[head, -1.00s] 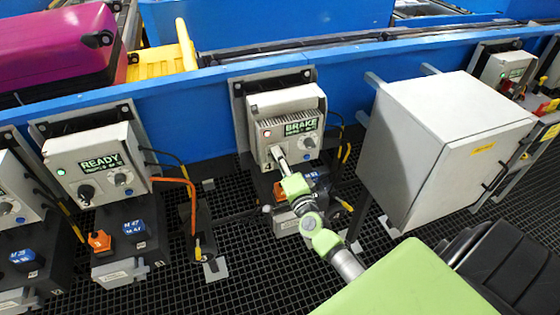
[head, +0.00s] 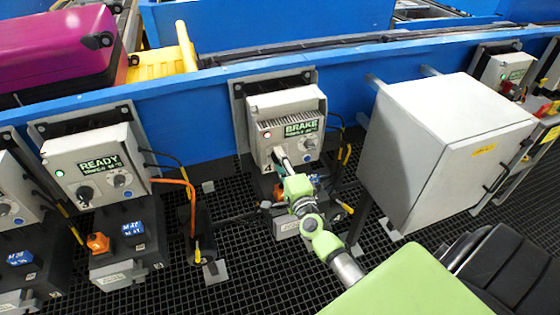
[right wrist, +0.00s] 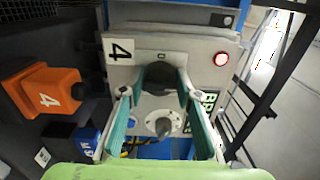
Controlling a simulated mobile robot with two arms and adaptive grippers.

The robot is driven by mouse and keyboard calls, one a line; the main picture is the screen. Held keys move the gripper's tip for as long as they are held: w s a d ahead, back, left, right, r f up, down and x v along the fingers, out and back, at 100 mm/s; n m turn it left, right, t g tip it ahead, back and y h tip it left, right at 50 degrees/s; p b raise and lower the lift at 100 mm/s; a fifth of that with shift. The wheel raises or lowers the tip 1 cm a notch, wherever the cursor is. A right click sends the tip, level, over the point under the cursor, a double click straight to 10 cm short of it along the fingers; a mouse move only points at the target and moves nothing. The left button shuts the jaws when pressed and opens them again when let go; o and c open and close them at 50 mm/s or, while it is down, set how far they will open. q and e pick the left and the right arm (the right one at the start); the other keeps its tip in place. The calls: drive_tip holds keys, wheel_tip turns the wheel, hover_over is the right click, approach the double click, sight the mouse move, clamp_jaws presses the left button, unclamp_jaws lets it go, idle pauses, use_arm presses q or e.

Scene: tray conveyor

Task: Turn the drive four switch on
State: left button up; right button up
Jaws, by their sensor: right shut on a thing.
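The drive four box is the grey control box (head: 262,112) marked 4, with a green BRAKE display and a lit red lamp (head: 267,134). The lamp (right wrist: 221,59) also shows in the right wrist view. The drive four switch is a dark knob (right wrist: 160,76) by the 4 label. My right gripper (head: 282,158) reaches the lower left of the box front. In the right wrist view, its two teal fingers (right wrist: 160,88) are shut on the knob from both sides. The knob's pointer position is hard to tell. My left gripper is not in view.
A second, grey knob (head: 310,143) sits on the same front. A READY box (head: 82,150) stands to the left, a large pale cabinet (head: 440,140) to the right. An orange block (right wrist: 45,92) marked 4 is beside the box in the right wrist view.

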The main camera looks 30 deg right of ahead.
drive_tip(key=o, duration=1.1)
drive_tip(key=v, duration=1.2)
